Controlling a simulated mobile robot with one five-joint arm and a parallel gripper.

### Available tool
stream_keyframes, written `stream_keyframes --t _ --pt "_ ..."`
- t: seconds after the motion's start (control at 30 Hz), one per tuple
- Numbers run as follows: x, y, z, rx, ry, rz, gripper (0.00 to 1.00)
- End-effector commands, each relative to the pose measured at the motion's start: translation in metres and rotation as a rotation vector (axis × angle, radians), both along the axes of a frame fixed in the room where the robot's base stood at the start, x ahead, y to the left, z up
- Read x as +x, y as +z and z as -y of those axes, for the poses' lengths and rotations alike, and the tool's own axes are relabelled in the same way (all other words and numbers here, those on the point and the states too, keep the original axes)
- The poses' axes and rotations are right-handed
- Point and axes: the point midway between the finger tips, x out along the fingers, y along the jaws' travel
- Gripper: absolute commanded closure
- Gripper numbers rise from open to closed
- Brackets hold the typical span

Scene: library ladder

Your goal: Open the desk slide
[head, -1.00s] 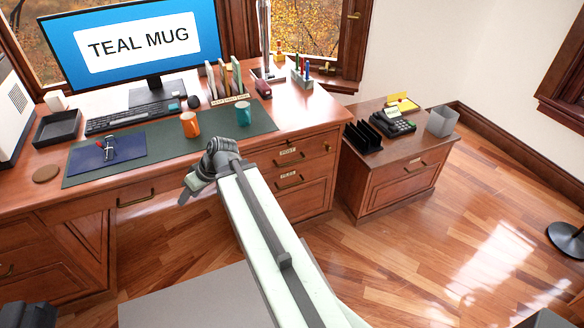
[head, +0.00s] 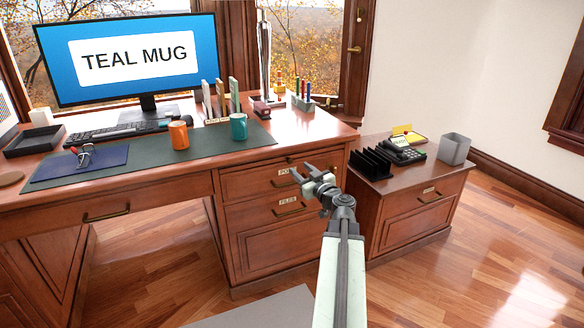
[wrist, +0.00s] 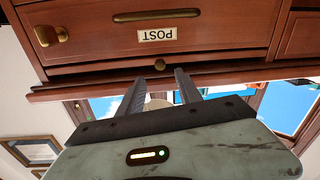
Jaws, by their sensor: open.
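The wrist view shows this upside down. In the head view the slide's narrow front (head: 272,163) runs under the desktop's right part and looks flush with the desk front. My gripper (head: 313,172) is open and empty in front of the drawer stack. The remaining gap to the knob is hard to judge.
The POST drawer's brass handle (wrist: 155,15) lies close by. A FILES drawer (head: 275,235) is lower down. An orange mug (head: 178,135) and a teal mug (head: 239,127) stand on the desk mat. A low cabinet (head: 415,205) stands to the right. Open floor lies in front.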

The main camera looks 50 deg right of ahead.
Motion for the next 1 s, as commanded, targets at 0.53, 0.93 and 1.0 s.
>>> stream_keyframes --t 0.53,0.93,1.0 --pt "0.061 0.0 0.019 0.001 0.001 -0.001 0.59" --pt "0.06 0.0 0.02 0.001 0.001 -0.001 1.0" --pt "0.06 0.0 0.019 0.001 0.001 -0.001 1.0"
